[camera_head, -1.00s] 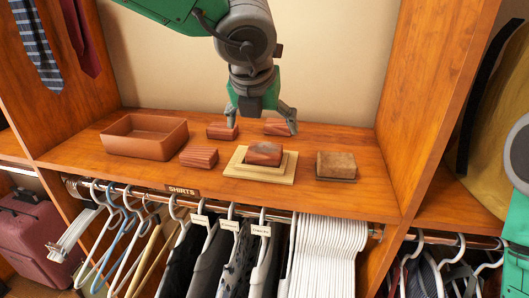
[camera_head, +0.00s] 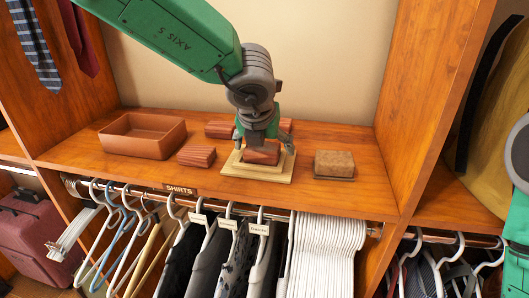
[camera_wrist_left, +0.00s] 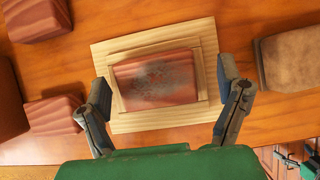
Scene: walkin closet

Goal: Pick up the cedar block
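A reddish cedar block (camera_head: 262,154) with a dark worn patch on top sits on a stepped pale wooden stand (camera_head: 238,169) on the shelf. In the left wrist view the same block (camera_wrist_left: 156,80) lies inside the raised frame of the stand (camera_wrist_left: 190,116). My left gripper (camera_head: 264,149) is lowered over it, with one finger on each side. The left wrist view shows the gripper's fingers (camera_wrist_left: 163,105) spread wide, with gaps to the block. Other cedar blocks lie nearby: one (camera_head: 197,156) left of the stand and one (camera_head: 219,129) behind it.
An empty reddish-brown open box (camera_head: 143,137) stands at the left of the shelf. A brown-topped block on a dark base (camera_head: 334,163) is right of the stand. Wooden side panels bound the shelf. Hangers and shirts (camera_head: 325,254) hang below its front edge.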

